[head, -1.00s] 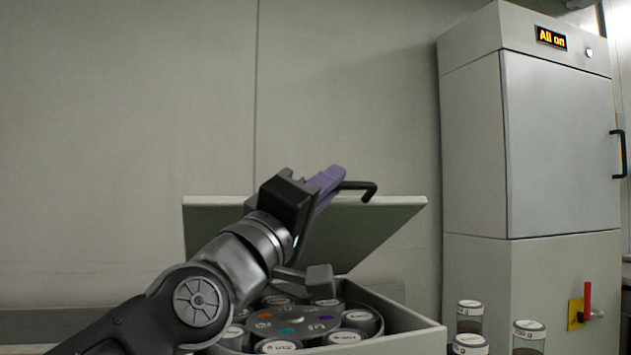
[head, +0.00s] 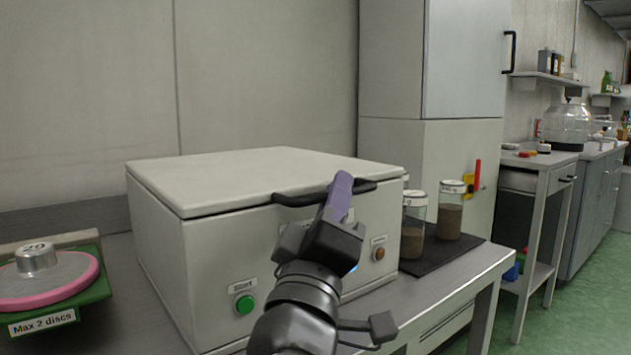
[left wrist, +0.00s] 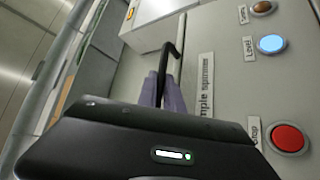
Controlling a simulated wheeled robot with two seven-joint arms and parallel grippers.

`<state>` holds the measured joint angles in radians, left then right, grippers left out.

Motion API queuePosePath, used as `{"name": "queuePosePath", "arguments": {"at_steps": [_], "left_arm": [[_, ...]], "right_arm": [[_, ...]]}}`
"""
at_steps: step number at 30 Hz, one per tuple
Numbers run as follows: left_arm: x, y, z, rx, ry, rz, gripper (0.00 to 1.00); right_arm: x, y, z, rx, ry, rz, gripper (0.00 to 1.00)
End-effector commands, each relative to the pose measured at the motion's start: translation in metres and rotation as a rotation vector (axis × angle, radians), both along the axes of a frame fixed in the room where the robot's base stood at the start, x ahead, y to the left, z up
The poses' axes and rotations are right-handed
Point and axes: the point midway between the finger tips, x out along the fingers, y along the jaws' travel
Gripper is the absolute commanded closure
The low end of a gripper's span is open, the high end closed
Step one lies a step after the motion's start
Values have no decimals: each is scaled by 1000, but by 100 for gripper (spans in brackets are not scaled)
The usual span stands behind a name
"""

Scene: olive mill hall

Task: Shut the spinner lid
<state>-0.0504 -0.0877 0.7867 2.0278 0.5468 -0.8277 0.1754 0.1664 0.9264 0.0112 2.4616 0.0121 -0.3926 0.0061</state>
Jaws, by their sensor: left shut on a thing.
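The spinner (head: 230,260) is a pale grey box on a metal bench, with a green Start button (head: 245,304) on its front. Its lid (head: 240,178) lies flat across the top, with only a thin dark seam between lid and body in the head view. A black bar handle (head: 295,199) runs along the lid's front edge. My left gripper (head: 340,192), with purple fingers, is shut on the handle; the fingers (left wrist: 160,90) also meet the black handle (left wrist: 172,58) in the left wrist view. The spinner's inside is hidden. My right gripper is out of view.
Jars of brown material (head: 449,212) stand on a dark mat (head: 440,262) right of the spinner. A green stand with a pink-rimmed disc (head: 50,285) is at left. A tall grey cabinet (head: 430,150) stands behind. Green floor is clear at right.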

Motion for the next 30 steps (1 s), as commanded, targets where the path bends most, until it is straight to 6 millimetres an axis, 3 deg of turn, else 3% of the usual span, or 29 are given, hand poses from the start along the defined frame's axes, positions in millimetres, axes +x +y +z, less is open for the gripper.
{"name": "queuePosePath", "arguments": {"at_steps": [1,8,9,17,30], "left_arm": [[2,-3,-9,6,17,-6,100],[3,-3,-13,8,23,-7,100],[3,-3,-13,8,24,-7,88],[3,-2,-11,7,21,-5,67],[3,0,-7,3,13,-2,67]], "right_arm": [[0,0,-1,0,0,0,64],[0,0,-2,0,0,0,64],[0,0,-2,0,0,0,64],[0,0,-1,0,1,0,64],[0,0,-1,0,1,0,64]]}}
